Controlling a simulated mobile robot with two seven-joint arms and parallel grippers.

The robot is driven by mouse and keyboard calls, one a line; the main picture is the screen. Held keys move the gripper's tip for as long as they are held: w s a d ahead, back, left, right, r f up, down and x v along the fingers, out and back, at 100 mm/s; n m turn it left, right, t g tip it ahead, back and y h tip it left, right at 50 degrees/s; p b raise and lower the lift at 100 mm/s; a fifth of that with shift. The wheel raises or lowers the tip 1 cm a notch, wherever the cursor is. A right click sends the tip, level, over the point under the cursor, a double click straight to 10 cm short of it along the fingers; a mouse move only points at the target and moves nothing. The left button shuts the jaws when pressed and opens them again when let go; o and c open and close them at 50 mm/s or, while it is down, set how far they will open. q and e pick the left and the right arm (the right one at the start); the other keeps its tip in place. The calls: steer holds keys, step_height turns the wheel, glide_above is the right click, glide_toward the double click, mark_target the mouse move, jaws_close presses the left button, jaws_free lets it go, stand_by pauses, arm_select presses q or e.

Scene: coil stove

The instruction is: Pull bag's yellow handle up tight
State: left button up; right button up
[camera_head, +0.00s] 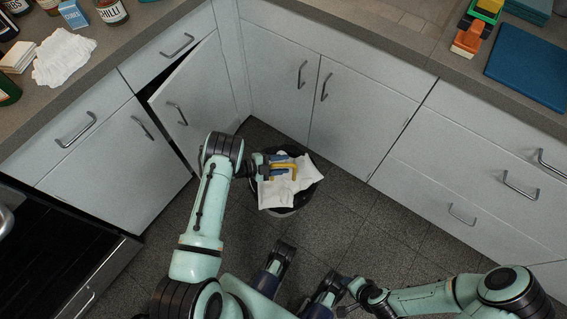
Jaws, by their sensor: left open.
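A white bag (276,194) lines a dark round bin (292,207) on the floor by the corner cabinets, with its edges draped over the rim. A yellow handle (290,167) stands at the top of the bag. My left gripper (268,164) is open at the left side of the handle, over the bin, and hides part of the bag; I cannot tell whether it touches the handle. My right gripper (345,291) is low in the picture, well away from the bin, and too small and dark to tell its state.
Cabinets (275,60) stand close behind the bin on both sides. One cabinet door (190,105) at the left is ajar. Counters hold jars, a crumpled white cloth (64,55) and a blue board (528,68). Dark tiled floor (350,225) is clear right of the bin.

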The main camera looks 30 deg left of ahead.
arm_select(q)
steer(key=p+v, duration=0.1)
steer(key=v, duration=1.1)
steer(key=shift+s, duration=0.15)
arm_select(e)
steer(key=s+r, duration=0.1)
steer(key=s+a+r+g, duration=0.1)
steer(key=shift+s+a, duration=0.1)
steer(key=shift+s, duration=0.2)
